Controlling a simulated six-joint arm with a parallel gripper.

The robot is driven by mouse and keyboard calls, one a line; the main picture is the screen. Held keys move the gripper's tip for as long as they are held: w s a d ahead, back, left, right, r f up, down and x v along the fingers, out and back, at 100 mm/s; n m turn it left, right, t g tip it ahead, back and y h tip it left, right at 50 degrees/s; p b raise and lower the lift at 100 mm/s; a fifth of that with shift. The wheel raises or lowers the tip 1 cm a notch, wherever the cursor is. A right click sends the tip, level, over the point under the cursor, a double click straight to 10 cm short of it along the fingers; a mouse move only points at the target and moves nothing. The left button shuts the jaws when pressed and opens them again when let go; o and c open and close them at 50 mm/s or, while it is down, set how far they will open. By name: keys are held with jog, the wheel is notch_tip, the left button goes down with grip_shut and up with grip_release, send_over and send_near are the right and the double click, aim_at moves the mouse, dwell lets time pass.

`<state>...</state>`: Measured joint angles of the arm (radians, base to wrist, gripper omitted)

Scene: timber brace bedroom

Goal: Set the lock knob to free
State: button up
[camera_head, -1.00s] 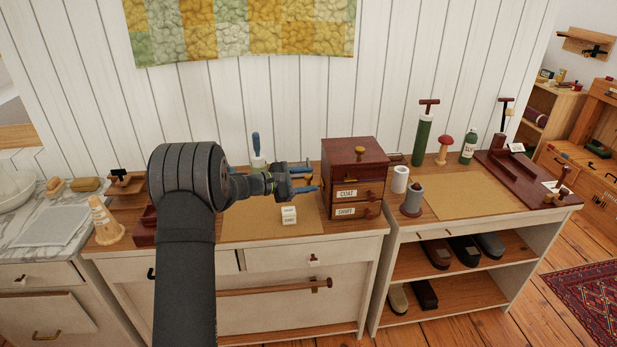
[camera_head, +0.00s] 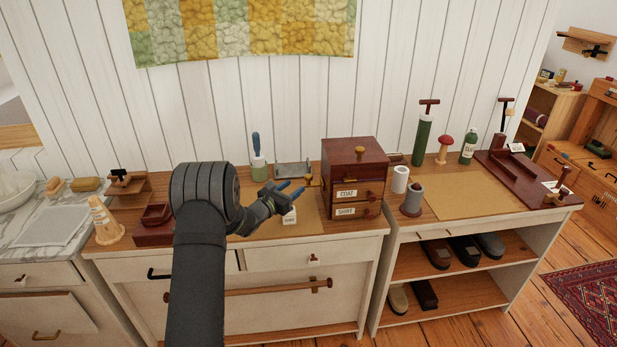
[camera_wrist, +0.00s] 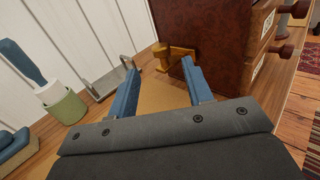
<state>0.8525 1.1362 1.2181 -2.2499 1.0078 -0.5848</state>
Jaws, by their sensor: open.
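A small dark red wooden chest (camera_head: 355,160) stands on the dresser, with drawers labelled COAT and SHIRT. A brass-coloured knob (camera_head: 360,150) shows at its top. A second brass-coloured fitting (camera_head: 308,180) is low beside the chest's left side; it also shows in the wrist view (camera_wrist: 174,54). I cannot tell which of the two is the lock knob. My gripper (camera_head: 290,189) is open and empty, in front and left of the chest. In the wrist view its blue fingers (camera_wrist: 160,76) are apart, with the brass fitting beyond them, not touched.
A white labelled block (camera_head: 289,217) is partly hidden by my gripper. Behind stand a grey metal bracket (camera_head: 292,170) and a green pot with a blue-handled tool (camera_head: 257,160). A red tray (camera_head: 153,226) is left of my arm. The tan mat on the right (camera_head: 455,192) is mostly clear.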

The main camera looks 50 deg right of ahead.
aim_at(306, 178)
jog(key=d, duration=0.9)
jog(key=shift+d, duration=0.25)
